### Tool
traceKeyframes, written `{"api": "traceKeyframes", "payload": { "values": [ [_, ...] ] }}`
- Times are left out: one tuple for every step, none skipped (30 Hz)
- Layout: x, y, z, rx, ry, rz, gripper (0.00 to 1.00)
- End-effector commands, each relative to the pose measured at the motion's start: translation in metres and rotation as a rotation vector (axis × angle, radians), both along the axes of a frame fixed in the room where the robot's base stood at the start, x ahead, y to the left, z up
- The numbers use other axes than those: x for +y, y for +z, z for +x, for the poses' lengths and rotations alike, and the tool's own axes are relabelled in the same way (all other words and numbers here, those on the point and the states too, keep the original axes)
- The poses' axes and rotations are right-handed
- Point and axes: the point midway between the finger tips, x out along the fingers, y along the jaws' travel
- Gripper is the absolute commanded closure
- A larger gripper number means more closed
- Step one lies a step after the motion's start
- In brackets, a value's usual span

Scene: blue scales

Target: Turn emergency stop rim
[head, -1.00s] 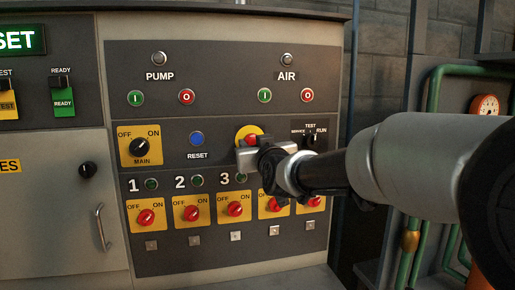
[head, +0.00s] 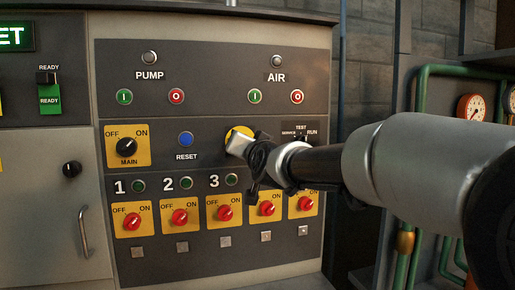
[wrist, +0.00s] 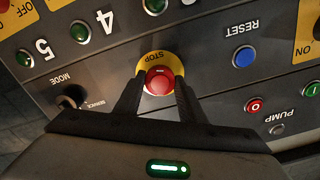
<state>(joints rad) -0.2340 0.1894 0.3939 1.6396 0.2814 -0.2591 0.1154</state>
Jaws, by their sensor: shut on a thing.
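The emergency stop is a round red button (wrist: 159,80) with a raised rim on a yellow disc marked STOP (wrist: 157,57). In the wrist view it sits between the two dark fingers of my gripper (wrist: 160,84), which are shut on its rim from both sides. In the head view my gripper (head: 238,146) reaches in from the right. It covers the red button there, and only part of the yellow disc (head: 240,131) shows above it.
The blue reset button (head: 186,139) lies left of the stop, and the mode switch (head: 300,138) is close on its right, partly behind my arm. Several red rotary switches (head: 225,213) sit below. Green pipes and a gauge (head: 473,108) stand at the right.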

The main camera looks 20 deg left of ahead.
Motion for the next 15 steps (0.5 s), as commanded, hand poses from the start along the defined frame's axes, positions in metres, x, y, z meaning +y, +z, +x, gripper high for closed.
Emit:
{"api": "traceKeyframes", "payload": {
  "values": [
    [0.0001, 0.0, -0.0001, 0.002, 0.0, 0.003, 0.86],
    [0.0002, 0.0, -0.0001, 0.003, 0.0, 0.005, 0.86],
    [0.0002, 0.0001, -0.0001, 0.004, 0.0, 0.006, 0.86],
    [0.0001, 0.0002, -0.0002, 0.004, 0.0, 0.006, 0.86],
    [0.0001, 0.0002, -0.0002, 0.004, 0.0, 0.007, 0.86],
    [0.0001, 0.0002, -0.0002, 0.004, 0.0, 0.007, 0.86],
    [0.0001, 0.0002, -0.0002, 0.004, 0.0, 0.006, 0.86],
    [0.0001, 0.0003, -0.0002, 0.004, 0.0, 0.006, 0.86],
    [0.0001, 0.0002, -0.0002, 0.004, 0.0, 0.006, 0.86],
    [0.0001, 0.0003, -0.0002, 0.004, 0.0, 0.006, 0.86],
    [0.0001, 0.0002, -0.0002, 0.004, 0.0, 0.006, 0.86],
    [0.0001, 0.0002, -0.0002, 0.004, 0.0, 0.006, 0.86],
    [0.0001, 0.0002, -0.0002, 0.004, 0.0, 0.006, 0.59],
    [0.0001, 0.0002, -0.0002, 0.004, 0.0, 0.006, 0.53],
    [0.0001, 0.0002, -0.0002, 0.004, 0.0, 0.006, 0.47]
  ]
}}
